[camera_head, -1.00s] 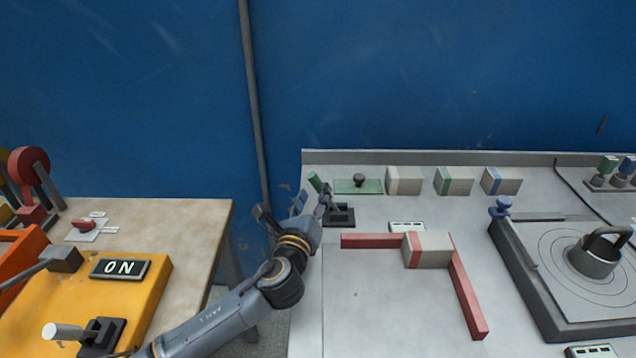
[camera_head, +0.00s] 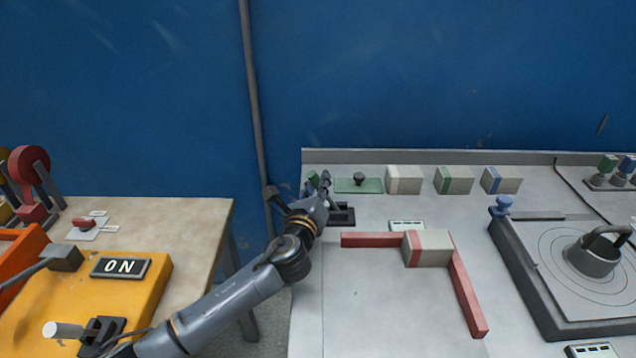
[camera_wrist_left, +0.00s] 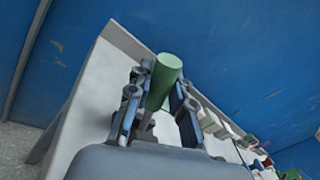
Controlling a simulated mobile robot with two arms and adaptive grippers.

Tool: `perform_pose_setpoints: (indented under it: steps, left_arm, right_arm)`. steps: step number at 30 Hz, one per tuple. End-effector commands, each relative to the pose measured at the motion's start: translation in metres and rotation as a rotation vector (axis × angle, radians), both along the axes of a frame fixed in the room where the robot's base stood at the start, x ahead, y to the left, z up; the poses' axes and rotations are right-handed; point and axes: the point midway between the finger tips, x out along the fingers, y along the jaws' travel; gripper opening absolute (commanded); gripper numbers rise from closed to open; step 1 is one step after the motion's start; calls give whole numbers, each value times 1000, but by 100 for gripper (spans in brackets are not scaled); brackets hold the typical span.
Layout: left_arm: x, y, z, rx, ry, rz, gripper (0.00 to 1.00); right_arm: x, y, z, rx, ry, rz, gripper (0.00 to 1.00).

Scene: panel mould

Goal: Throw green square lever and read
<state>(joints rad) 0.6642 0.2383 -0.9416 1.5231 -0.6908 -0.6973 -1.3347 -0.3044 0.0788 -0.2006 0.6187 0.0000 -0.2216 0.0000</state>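A lever with a green cylindrical handle (camera_wrist_left: 163,80) on a dark base (camera_head: 342,214) stands at the left end of the grey panel. My left gripper (camera_head: 318,188) is at this handle. In the left wrist view the handle rises between the two fingers of my left gripper (camera_wrist_left: 158,105), which look spread around it with gaps at the sides. In the head view the gripper mostly hides the handle. My right gripper is not in view.
A green plate with a dark knob (camera_head: 358,184) and several striped blocks line the panel's back. A red-striped block (camera_head: 428,249) sits at a red angle bar (camera_head: 467,296).

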Motion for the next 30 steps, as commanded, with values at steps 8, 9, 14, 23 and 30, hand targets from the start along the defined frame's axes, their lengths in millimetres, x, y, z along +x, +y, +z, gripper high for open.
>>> perform_pose_setpoints:
  steps: [8, 9, 14, 23, 30]
  left_arm:
    - [0, 0, 1, 7, 1, 1, 0]
    - [0, -1, 2, 14, 2, 1, 0]
    - [0, -6, 8, 66, 2, -1, 0]
    - [0, -27, 20, 284, 4, -1, 0]
    - [-1, -50, 21, 511, 2, -3, 0]
  right_arm:
    - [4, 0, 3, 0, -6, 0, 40]
    - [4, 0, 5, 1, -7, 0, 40]
    - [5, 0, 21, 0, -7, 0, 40]
    - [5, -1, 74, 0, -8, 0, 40]
    - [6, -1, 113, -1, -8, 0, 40]
